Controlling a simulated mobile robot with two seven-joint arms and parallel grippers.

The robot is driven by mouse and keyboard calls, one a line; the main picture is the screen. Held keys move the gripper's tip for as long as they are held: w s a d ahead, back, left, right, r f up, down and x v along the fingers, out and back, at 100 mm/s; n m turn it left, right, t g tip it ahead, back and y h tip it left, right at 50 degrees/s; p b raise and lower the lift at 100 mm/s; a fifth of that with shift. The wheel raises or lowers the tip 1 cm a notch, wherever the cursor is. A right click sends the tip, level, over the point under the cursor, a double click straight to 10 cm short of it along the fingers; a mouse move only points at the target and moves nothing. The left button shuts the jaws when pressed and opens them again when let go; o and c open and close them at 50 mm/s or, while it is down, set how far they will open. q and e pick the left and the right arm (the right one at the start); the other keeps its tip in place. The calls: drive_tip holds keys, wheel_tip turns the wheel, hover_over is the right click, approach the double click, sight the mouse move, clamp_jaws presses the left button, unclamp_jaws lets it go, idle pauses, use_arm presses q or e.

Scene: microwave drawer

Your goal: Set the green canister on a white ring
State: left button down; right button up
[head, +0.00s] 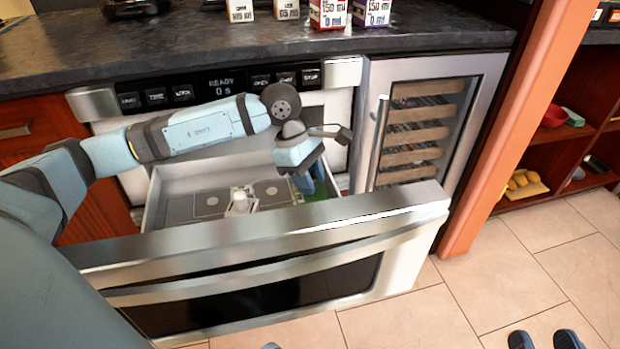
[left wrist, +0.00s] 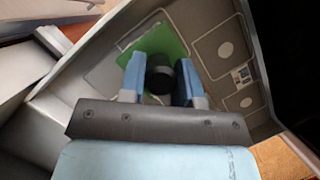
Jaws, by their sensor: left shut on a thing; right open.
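My left gripper (head: 312,185) reaches down into the open drawer at its right end. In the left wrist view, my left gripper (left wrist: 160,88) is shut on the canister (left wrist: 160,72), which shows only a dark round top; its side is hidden. A green patch (left wrist: 158,42) lies on the drawer floor around it. My right gripper (head: 543,340) is open and empty at the bottom edge, above the floor tiles.
The drawer's steel front (head: 270,235) stands pulled out, its top edge hiding part of the inside. A small white object (head: 240,202) sits among the rings. A wine cooler (head: 425,120) and an orange post (head: 510,130) stand to the right. Cartons (head: 328,12) stand on the dark counter.

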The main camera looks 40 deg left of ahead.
use_arm(q)
drive_tip(key=c, duration=0.8)
unclamp_jaws()
drive_tip(key=shift+a+r+p, duration=0.1)
drive_tip(key=shift+r+p, duration=0.25)
drive_tip(key=p+v, duration=0.3)
drive_tip(key=v, duration=0.8)
drive_tip(key=shift+r+p, duration=0.25)
drive_tip(key=shift+p, duration=0.15)
use_arm(e)
drive_tip(key=shift+s+a+m+g+h, duration=0.15)
drive_tip(key=shift+s+a+m+g, duration=0.15)
drive_tip(key=shift+s+m, duration=0.3)
drive_tip(key=shift+s+a+m+g+h, duration=0.15)
drive_tip(key=shift+s+a+m+g, duration=0.1)
drive_tip(key=shift+s+m, duration=0.3)
drive_tip(key=shift+w+r, duration=0.15)
drive_tip(key=shift+r, duration=0.1)
